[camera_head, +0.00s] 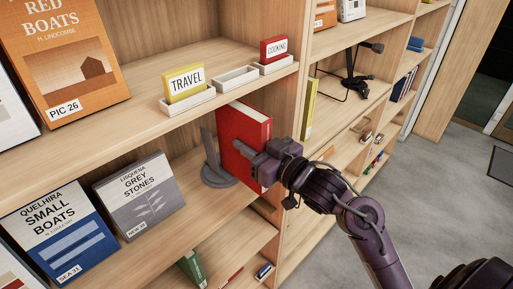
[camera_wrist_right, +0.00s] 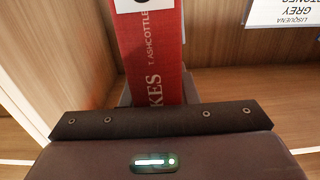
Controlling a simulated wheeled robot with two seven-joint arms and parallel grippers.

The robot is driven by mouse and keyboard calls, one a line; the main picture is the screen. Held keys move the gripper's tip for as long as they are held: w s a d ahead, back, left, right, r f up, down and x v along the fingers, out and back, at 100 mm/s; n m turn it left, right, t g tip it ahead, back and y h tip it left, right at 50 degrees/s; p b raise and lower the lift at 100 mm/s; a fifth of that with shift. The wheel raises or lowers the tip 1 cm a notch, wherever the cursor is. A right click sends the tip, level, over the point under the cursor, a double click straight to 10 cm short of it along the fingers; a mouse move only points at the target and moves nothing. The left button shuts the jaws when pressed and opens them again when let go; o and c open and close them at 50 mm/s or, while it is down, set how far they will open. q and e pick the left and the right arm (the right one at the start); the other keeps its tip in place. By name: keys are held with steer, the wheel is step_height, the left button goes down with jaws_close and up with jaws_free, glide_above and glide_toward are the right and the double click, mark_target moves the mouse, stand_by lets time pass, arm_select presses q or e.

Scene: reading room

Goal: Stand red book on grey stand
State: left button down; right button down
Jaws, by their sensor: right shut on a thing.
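The red book (camera_head: 243,128) stands upright on the middle shelf, its spine towards me. The grey stand (camera_head: 212,170) is on the same shelf at the book's left, its upright plate beside the book. My right gripper (camera_head: 247,153) is shut on the book near its spine. In the right wrist view the red spine (camera_wrist_right: 150,55) with white lettering rises beyond the gripper's dark edge. How the book's bottom rests on the stand is hidden by the gripper and the book. My left gripper is not in view.
A grey book (camera_head: 140,195) and a blue book (camera_head: 60,232) lean on the same shelf to the left. The shelf above holds small white trays (camera_head: 236,78) with yellow and red cards. A wooden divider (camera_head: 290,130) stands right of the red book.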

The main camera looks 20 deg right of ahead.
steer(key=shift+b+x, duration=1.1)
steer(key=shift+x, duration=3.6)
steer(key=shift+f+b, duration=0.35)
steer(key=shift+f, duration=0.35)
steer(key=c, duration=1.1)
jaws_free()
steer(key=shift+o, duration=0.3)
steer(key=shift+s+f, duration=0.1)
steer(key=shift+f, duration=0.15)
steer(key=b, duration=0.2)
glide_toward(223, 133)
steer(key=shift+w+f, duration=0.3)
steer(key=shift+w, duration=0.75)
steer(key=shift+w+f, duration=0.25)
steer(key=shift+w, duration=0.8)
